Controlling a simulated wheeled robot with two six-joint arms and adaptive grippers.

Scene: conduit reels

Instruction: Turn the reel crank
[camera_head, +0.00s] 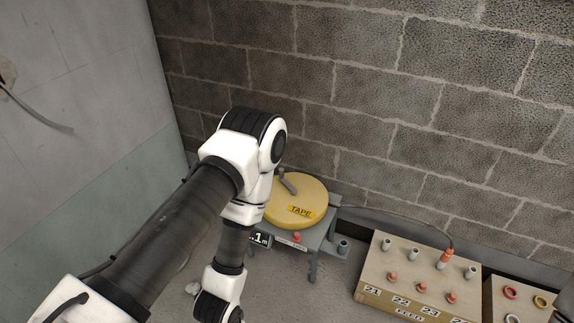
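A yellow round reel (310,214) labelled TAPE lies flat on a grey stand (326,243) against the block wall. A short grey crank (288,184) sits on its top, left of centre, with a knob at its far end. My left arm comes in from the lower left, bends above the reel's left side and reaches down to the bottom edge. It covers the reel's left edge. My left gripper's fingers do not show in the picture. My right arm and gripper are not in view. Nothing of mine visibly touches the crank.
A small red knob (296,236) and a black "1m" tag (260,240) are on the stand's front. A cable runs right to an orange-tipped fitting (444,259) on a tan FEED box (385,296). Another tan box with coloured rings is at the lower right.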

